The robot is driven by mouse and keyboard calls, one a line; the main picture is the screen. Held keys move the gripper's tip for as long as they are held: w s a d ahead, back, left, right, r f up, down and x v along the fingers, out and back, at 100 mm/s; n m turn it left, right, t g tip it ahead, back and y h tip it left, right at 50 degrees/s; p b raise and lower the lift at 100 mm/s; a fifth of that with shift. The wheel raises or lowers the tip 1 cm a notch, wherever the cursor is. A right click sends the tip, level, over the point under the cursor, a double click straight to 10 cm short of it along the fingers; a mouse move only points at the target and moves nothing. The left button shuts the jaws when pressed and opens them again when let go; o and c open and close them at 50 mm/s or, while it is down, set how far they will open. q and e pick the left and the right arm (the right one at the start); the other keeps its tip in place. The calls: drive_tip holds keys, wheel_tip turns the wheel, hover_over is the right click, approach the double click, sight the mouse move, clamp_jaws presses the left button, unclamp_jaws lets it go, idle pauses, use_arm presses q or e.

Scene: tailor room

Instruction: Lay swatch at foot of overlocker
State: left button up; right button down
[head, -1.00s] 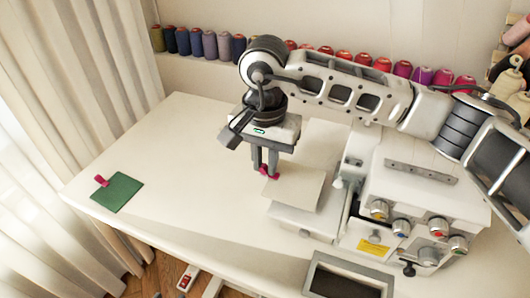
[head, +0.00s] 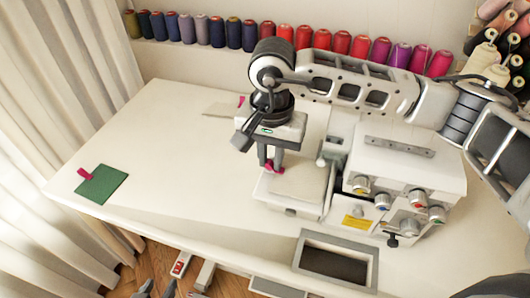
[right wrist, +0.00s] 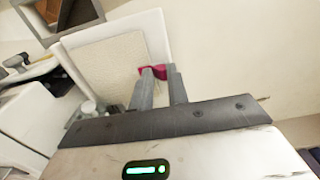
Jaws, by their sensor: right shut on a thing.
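The cream swatch (head: 300,182) with a pink tab lies flat on or just above the white front plate (head: 290,208) of the overlocker (head: 400,170). I cannot tell whether it touches. My right gripper (head: 274,168) points down and is shut on the pink tab at the swatch's far-left corner. The right wrist view shows the swatch (right wrist: 105,65) within the plate's outline, its pink tab (right wrist: 174,76) at the fingertips (right wrist: 160,75). The overlocker's foot area (head: 325,160) is just right of the swatch. Dark tips (head: 158,290) at the bottom edge may be my left gripper; its jaws are unclear.
A green swatch (head: 102,185) with a pink tab lies at the table's left. A greyish swatch (head: 221,109) lies behind my right gripper. A grey-framed tray (head: 336,262) is at the front edge. Thread spools (head: 249,35) line the back. The table's left middle is clear.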

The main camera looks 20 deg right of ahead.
idle(0.3)
drive_tip(key=shift+f, duration=0.1)
drive_tip(key=shift+b, duration=0.45)
idle(0.3)
drive_tip(key=c, duration=1.3)
unclamp_jaws()
